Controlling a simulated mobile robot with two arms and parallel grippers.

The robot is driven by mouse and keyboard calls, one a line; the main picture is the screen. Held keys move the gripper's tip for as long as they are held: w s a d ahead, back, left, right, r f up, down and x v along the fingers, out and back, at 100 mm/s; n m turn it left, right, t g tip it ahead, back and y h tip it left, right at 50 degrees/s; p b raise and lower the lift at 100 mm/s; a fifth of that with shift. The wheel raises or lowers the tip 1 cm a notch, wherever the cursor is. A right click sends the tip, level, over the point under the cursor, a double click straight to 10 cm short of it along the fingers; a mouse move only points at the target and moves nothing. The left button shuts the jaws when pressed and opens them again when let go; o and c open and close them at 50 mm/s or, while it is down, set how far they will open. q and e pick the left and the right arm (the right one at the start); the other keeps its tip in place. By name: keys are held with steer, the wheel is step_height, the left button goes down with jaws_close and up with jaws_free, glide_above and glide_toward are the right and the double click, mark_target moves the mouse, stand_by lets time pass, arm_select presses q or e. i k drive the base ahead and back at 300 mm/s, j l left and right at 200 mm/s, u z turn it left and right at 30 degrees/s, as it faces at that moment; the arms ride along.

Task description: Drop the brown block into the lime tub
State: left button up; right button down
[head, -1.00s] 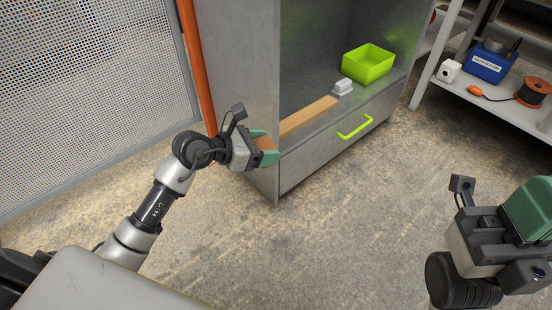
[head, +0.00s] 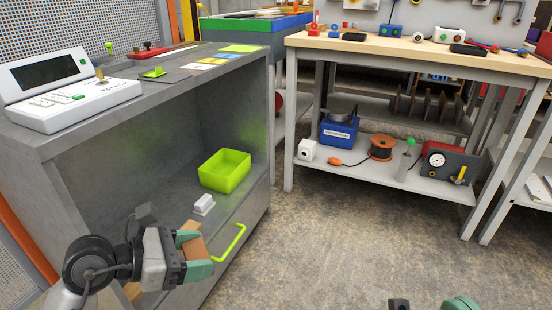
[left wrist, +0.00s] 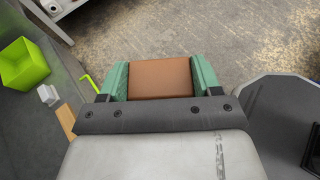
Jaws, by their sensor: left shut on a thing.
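The lime tub (head: 224,180) stands open on the cabinet's shelf in the head view. It also shows at the left of the left wrist view (left wrist: 22,66). My left gripper (head: 198,254) is shut on the brown block (head: 194,247), in front of the cabinet opening and nearer to me than the tub. The left wrist view shows the block (left wrist: 160,77) between the two green fingers, clear of the tub.
A small white block (head: 204,204) sits on the shelf just before the tub. A light wooden board (left wrist: 66,118) lies nearer. A lime handle (head: 230,243) is on the drawer front. The cabinet top (head: 150,90) overhangs the shelf. A workbench (head: 400,45) stands right; floor between is clear.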

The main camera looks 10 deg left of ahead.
mark_target(226, 170)
steer(key=i+l+z, duration=0.3)
steer(key=i, duration=0.35)
steer(key=i+z, duration=0.25)
steer(key=i, duration=0.4)
steer(key=i+j+u, duration=0.1)
steer(key=i+u, duration=0.2)
steer(key=u, duration=0.2)
steer(key=i+u, duration=0.25)
steer(key=u, duration=0.2)
steer(key=i+l+u, duration=0.1)
steer(key=i+u, duration=0.2)
steer(key=u, duration=0.2)
steer(key=i+j+u, duration=0.1)
steer(key=i+u, duration=0.3)
steer(key=i, duration=0.1)
